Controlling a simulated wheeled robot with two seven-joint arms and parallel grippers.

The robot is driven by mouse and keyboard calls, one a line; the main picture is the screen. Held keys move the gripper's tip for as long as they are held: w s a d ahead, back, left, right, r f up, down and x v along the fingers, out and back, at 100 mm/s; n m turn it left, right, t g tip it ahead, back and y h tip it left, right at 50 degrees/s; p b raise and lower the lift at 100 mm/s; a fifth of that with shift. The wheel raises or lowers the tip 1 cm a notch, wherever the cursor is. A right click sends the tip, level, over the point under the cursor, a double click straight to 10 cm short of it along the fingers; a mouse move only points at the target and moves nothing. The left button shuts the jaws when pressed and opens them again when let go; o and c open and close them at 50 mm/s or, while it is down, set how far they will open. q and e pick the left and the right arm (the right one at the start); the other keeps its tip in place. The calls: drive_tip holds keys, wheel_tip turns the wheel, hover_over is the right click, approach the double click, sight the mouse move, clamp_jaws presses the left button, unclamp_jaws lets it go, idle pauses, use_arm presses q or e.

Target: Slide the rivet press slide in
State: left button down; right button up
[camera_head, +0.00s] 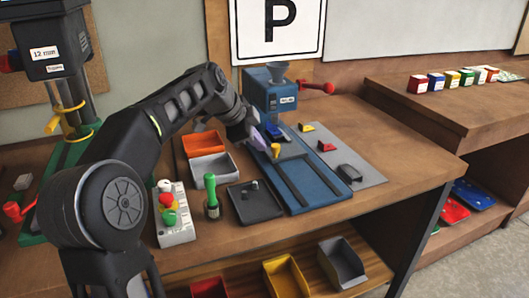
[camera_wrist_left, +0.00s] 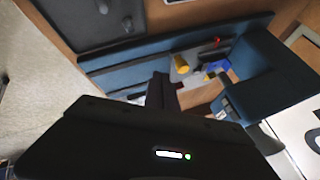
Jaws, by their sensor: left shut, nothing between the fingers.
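The blue rivet press (camera_head: 268,92) stands at the back of the bench, with a long blue base (camera_head: 322,192) with dark rails running toward the front. The slide, a grey plate (camera_head: 293,149) with a yellow knob (camera_head: 276,150), sits on the rails at the rear part of the base, just in front of the press head. A blue piece (camera_head: 279,131) is behind the knob. My left gripper (camera_head: 260,142) is shut and empty, just left of the knob. In the left wrist view the fingers (camera_wrist_left: 165,92) are close to the yellow knob (camera_wrist_left: 181,64); contact is unclear. My right gripper is out of view.
Left of the base are a dark tray (camera_head: 252,212), a grey bin (camera_head: 212,166), an orange bin (camera_head: 203,143) and a green-handled tool (camera_head: 210,190). A grey mat (camera_head: 366,176) with small parts lies to the right. The red press lever (camera_head: 316,87) sticks out right.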

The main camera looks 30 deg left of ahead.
use_arm(q)
drive_tip(key=shift+v, duration=1.35)
drive_tip(key=shift+s, duration=0.1)
